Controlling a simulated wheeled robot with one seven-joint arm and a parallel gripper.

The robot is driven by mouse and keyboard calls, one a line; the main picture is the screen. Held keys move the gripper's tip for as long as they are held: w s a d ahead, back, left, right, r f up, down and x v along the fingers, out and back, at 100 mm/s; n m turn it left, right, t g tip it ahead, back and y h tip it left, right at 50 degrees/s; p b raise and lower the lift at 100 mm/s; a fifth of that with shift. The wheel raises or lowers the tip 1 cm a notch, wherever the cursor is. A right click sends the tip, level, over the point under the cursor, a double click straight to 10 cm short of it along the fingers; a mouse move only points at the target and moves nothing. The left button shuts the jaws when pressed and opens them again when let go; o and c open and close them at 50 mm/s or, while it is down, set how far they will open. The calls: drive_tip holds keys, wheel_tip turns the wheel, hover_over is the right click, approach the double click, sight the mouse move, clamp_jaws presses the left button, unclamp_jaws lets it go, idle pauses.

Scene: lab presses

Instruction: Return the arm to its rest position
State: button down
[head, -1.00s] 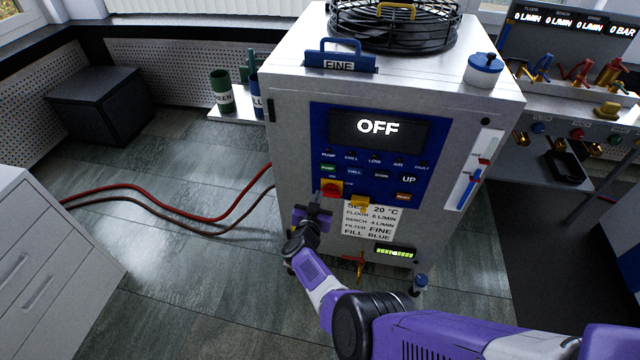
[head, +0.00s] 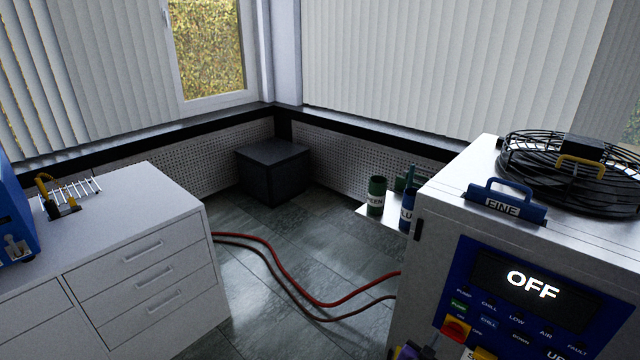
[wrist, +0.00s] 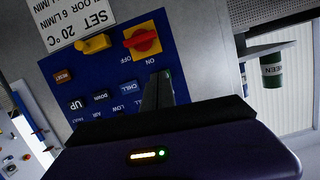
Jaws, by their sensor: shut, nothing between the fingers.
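My gripper (wrist: 160,88) is shut and empty in the wrist view. Its dark fingers stand out from my purple wrist, in front of the blue control panel (wrist: 110,75) of the white machine. They overlap the panel near the CHILL button; I cannot tell whether they touch it. The red rotary switch (wrist: 143,40) on its yellow plate is just beyond the fingertips. In the head view, only a small purple part of my arm shows at the bottom edge, beside the white machine (head: 440,230). The machine's display (head: 530,287) reads OFF.
A white drawer cabinet (head: 130,245) stands at the left. Red hoses (head: 290,280) cross the floor to the machine. A black box (head: 272,170) sits in the corner. Green (head: 376,196) and blue (head: 407,212) canisters stand behind the machine. Floor between cabinet and machine is otherwise open.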

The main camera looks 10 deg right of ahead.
wheel_tip(320, 180, up, 8)
drive_tip(key=w+d+f+t, duration=0.1)
drive_tip(key=w+d+t, duration=0.1)
drive_tip(key=w+t, duration=0.1)
drive_tip(key=s+d+r+n+t+y, duration=0.1)
drive_tip(key=s+r+n+t, duration=0.3)
drive_tip(key=s+r, duration=0.3)
drive_tip(key=s+a+r+n+y, duration=0.2)
drive_tip(key=s+a, duration=0.6)
drive_tip(key=s, duration=0.5)
drive_tip(key=s+a+r+n+g+y, duration=0.1)
drive_tip(key=s+a+r+n+y, duration=0.2)
drive_tip(key=s, duration=1.1)
drive_tip(key=s+a+r+n+y, duration=0.2)
drive_tip(key=s+a+r+y, duration=0.3)
drive_tip(key=s+a, duration=0.8)
wheel_tip(320, 180, up, 2)
drive_tip(key=shift+s+r+g+y, duration=0.1)
drive_tip(key=shift+s+g+y, duration=0.3)
drive_tip(key=shift+s, duration=0.1)
drive_tip(key=shift+f, duration=0.2)
